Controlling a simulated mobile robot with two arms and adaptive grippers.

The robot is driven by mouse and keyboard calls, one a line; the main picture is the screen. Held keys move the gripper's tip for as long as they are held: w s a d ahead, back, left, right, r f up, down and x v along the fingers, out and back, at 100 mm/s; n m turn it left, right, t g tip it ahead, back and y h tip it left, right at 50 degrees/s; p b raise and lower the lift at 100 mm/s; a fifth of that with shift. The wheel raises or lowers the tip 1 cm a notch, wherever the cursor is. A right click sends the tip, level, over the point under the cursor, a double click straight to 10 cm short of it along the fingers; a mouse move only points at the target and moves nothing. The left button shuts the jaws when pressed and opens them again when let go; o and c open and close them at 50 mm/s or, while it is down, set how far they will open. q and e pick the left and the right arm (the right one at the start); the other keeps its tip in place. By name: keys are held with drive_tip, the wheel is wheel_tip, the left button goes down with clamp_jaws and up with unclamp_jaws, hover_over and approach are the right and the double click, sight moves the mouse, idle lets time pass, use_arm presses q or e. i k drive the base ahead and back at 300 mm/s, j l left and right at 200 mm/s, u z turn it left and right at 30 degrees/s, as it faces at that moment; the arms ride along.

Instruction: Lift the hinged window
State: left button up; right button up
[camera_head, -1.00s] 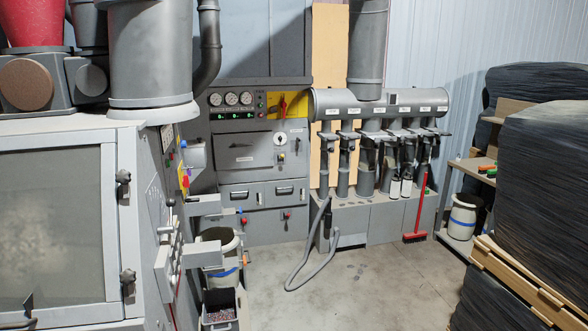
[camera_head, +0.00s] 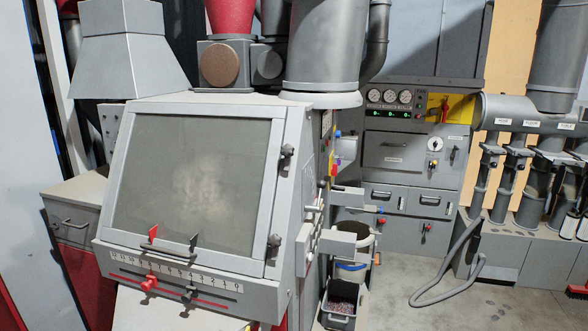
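The hinged window (camera_head: 190,185) is a large, cloudy glass pane in a grey frame on the sloped front of the grey machine at the left. It appears closed, lying flush with the machine. Dark knobs (camera_head: 286,151) sit along its right side. A red and a dark upright piece (camera_head: 172,240) stand at its lower edge; I cannot tell whether they are fixed to it. Neither of my grippers shows in the view.
Below the window is a numbered scale with a red knob (camera_head: 149,283) and a dark knob. A bin of granules (camera_head: 340,303) and a bucket (camera_head: 353,245) stand right of the machine.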

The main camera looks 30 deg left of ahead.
sight(211, 170)
drive_tip(key=u, duration=1.7)
